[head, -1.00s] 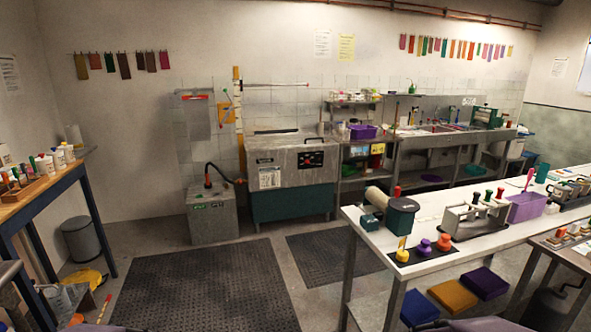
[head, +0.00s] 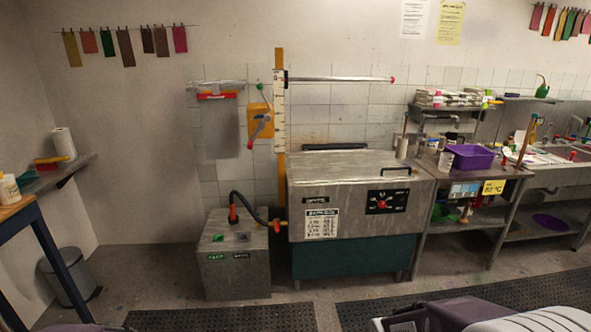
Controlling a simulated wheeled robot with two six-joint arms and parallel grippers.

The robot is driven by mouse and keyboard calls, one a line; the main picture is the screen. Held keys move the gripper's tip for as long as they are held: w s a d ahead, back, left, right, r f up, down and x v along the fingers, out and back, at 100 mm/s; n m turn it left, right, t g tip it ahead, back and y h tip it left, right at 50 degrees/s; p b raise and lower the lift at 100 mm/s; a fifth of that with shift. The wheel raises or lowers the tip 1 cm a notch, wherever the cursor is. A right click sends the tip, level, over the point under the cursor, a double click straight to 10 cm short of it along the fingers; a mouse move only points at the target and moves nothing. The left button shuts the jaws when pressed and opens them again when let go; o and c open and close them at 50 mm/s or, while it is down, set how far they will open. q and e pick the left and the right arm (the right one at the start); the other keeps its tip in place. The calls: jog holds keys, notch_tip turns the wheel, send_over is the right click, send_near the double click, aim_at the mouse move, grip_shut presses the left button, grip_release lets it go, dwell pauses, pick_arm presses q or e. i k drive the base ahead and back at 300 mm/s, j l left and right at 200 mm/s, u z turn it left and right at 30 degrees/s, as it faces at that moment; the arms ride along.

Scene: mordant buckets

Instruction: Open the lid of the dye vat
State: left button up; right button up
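The dye vat (head: 345,225) stands against the tiled back wall, ahead of me and a little right of the middle. It is a grey metal box on a dark green base, with a black dial panel (head: 388,201) and a white label on its front. Its flat metal lid (head: 335,166) lies down over the top and looks shut. A dark handle (head: 396,170) sits at the lid's front right. Parts of my arms show along the bottom edge, but neither gripper can be made out. Both are apart from the vat.
A grey metal unit (head: 236,262) with a black hose stands left of the vat. A horizontal rod (head: 340,79) sticks out above the vat. A steel bench (head: 480,171) with a purple tub (head: 470,157) adjoins on the right. Dark floor mats lie in front.

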aim_at(345, 161)
jog(key=i+z, duration=0.3)
jog(key=i, duration=0.25)
jog(key=i+z, duration=0.3)
jog(key=i, duration=0.2)
jog(key=i+j+z, duration=0.35)
jog(key=i, duration=0.15)
jog(key=i+l, duration=0.3)
jog(key=i, duration=0.15)
jog(key=i+l, duration=0.3)
jog(key=i, duration=0.15)
jog(key=i+l, duration=0.3)
jog(key=i, duration=0.15)
jog(key=i+j+u, duration=0.05)
